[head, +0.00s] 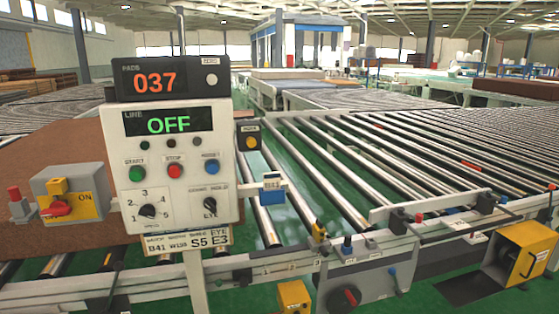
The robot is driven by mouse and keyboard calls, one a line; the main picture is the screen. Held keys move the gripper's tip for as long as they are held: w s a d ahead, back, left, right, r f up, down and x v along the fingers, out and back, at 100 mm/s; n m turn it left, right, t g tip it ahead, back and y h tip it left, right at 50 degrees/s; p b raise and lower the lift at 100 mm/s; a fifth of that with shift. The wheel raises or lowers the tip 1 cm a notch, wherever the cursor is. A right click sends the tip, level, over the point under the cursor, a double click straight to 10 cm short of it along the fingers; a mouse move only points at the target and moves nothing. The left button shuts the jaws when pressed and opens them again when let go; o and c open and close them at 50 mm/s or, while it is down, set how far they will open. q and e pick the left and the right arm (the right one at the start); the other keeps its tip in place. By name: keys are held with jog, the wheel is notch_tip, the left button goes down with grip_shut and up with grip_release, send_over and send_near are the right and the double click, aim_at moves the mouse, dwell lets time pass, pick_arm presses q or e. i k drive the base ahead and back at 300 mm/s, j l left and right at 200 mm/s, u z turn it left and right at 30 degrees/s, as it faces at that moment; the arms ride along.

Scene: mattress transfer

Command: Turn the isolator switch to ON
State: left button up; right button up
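The isolator switch (70,193) is a grey box with a yellow front plate at the left, beside the control panel. Its red handle (57,209) sits low on the plate and looks roughly horizontal. The word ON shows on the plate at the handle's upper right. A yellow part (57,186) stands above the handle. The control panel (170,165) has a LINE display (168,121) reading OFF in green. Neither of my grippers shows in the head view.
A red-tipped post (15,200) stands left of the switch. The panel holds START, STOP and blue buttons and two dials. A roller conveyor (380,150) fills the right side.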

aim_at(58, 208)
jog(key=u, duration=1.35)
jog(key=i+j+z, duration=0.1)
jog(key=j, duration=0.25)
jog(key=i+j+z, duration=0.1)
jog(key=j, duration=0.3)
jog(key=i+j+z, duration=0.1)
jog(key=j, duration=0.25)
jog(key=i+j+z, duration=0.1)
jog(key=j, duration=0.3)
